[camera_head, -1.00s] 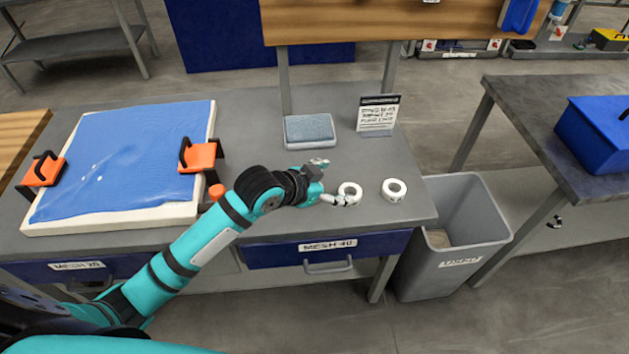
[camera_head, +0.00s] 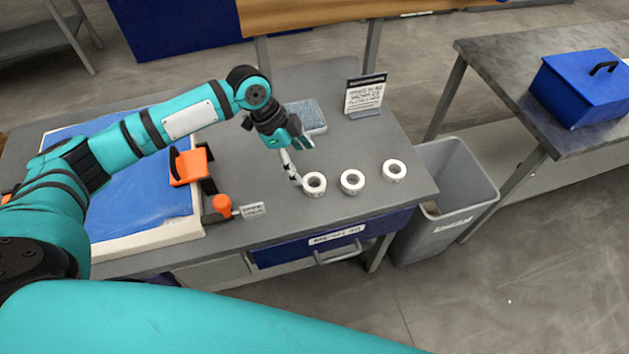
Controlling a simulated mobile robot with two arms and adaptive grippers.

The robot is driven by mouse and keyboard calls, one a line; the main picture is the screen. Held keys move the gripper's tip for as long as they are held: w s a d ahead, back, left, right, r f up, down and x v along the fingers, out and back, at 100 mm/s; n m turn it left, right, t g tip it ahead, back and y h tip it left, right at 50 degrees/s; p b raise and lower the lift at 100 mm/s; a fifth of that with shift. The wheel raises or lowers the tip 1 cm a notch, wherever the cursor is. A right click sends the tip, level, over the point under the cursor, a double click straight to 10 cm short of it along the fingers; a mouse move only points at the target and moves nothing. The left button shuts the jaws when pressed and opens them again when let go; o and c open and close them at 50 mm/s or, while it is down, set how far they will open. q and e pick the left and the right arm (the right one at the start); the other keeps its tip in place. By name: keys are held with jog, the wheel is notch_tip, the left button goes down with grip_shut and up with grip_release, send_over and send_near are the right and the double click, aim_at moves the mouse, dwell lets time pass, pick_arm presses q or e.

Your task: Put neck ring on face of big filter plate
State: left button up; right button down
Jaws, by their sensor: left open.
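My left arm hides much of the plate. My right gripper is not in view.
An orange clamp (camera_head: 190,166) sits on the plate's right edge. An orange-knobbed tool (camera_head: 222,205) lies beside it. A grey bin (camera_head: 450,195) is right of the bench.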

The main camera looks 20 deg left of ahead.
aim_at(312, 180)
pick_arm(q)
jog(key=x, duration=0.3)
jog(key=shift+p+x, duration=0.4)
jog(key=shift+x, duration=0.4)
jog(key=x, duration=0.2)
jog(key=p+x, duration=0.1)
jog(key=shift+w+a+f, duration=0.15)
jog(key=shift+w+f, duration=0.05)
jog(key=shift+f, duration=0.7)
jog(key=shift+c, duration=1)
jog(key=c, duration=1.1)
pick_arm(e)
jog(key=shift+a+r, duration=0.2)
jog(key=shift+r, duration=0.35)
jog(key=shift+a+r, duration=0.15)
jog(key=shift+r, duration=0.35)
pick_arm(q)
jog(key=shift+r, duration=0.1)
jog(key=shift+c, duration=0.2)
